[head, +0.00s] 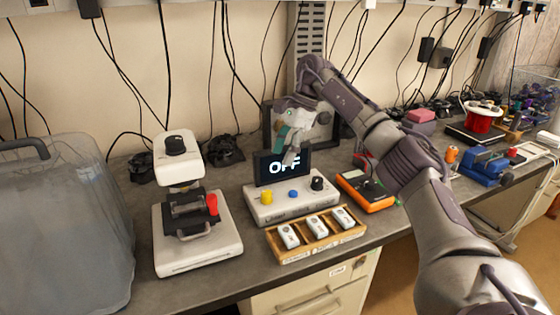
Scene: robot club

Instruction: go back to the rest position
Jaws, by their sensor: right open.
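My right arm comes in from the right and bends over the bench. Its gripper (288,143) hangs above and behind the control box (310,205), in front of the top of the black display (268,168) that reads OFF. The gripper is open and I see nothing held in it. Its fingertips are small and partly merge with the dark background. My left gripper is not in view.
A white press-like device (228,240) with a red handle stands left. A wooden tray (290,258) with three white modules lies before the control box. An orange meter (380,203) sits close to my arm. A grey translucent case (60,220) fills the left.

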